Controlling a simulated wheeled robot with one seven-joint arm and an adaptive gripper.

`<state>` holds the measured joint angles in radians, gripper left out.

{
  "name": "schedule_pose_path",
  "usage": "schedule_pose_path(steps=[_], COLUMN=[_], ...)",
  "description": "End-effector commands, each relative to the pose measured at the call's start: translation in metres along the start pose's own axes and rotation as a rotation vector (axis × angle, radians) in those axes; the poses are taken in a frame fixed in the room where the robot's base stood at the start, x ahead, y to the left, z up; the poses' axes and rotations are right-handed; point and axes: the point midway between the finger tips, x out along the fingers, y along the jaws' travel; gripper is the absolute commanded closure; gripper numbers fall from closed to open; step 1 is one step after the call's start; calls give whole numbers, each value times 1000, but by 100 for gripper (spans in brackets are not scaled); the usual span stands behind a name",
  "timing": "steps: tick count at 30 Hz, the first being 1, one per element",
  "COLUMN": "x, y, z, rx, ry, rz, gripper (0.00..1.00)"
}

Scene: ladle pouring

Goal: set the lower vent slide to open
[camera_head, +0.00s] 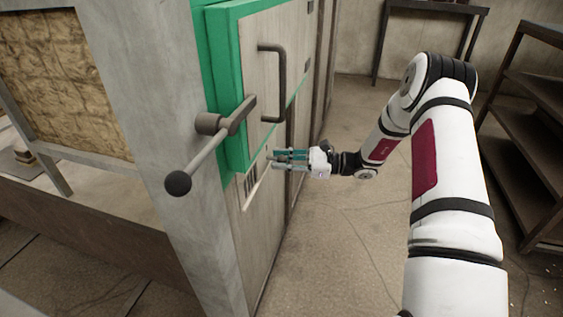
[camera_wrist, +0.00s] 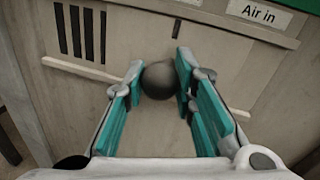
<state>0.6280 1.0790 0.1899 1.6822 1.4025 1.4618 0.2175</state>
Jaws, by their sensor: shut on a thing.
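The lower vent is on the front of the pale cabinet. In the wrist view its dark vertical slots (camera_wrist: 80,30) show at the upper left, uncovered. They also show in the head view (camera_head: 251,182), below the green frame. A dark round knob (camera_wrist: 160,84) sits right of the slots. My gripper (camera_wrist: 159,68) has one finger on each side of the knob and is shut on it. In the head view my gripper (camera_head: 275,159) reaches the cabinet front from the right. A pale lower rail (camera_wrist: 75,69) runs beneath the slots. The knob's mount is hidden behind it.
An "Air in" label (camera_wrist: 259,12) is above and right of the knob. A door handle (camera_head: 280,85) and a ball-ended lever (camera_head: 178,183) stick out above and left of my gripper. A dark shelf rack (camera_head: 530,120) stands at the right. The floor before the cabinet is clear.

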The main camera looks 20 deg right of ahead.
Motion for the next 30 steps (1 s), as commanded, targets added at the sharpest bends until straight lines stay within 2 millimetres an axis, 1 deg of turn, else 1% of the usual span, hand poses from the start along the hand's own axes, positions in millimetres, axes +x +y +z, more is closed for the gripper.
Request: schedule_pose_path(steps=[1, 2, 3, 12, 16, 20, 27, 30], x=[-2, -2, -2, -2, -10, -30, -79, -96], y=[-6, -6, -6, -4, -4, -4, -4, -4], z=[0, 0, 0, 0, 0, 0, 0, 0], rx=[-6, -7, -7, -5, -5, -5, -6, -5], ry=[6, 6, 6, 4, 5, 5, 6, 5], rz=[-15, -15, -15, -10, -12, -13, -14, -14], gripper=[71, 64, 55, 54, 54, 54, 54, 54])
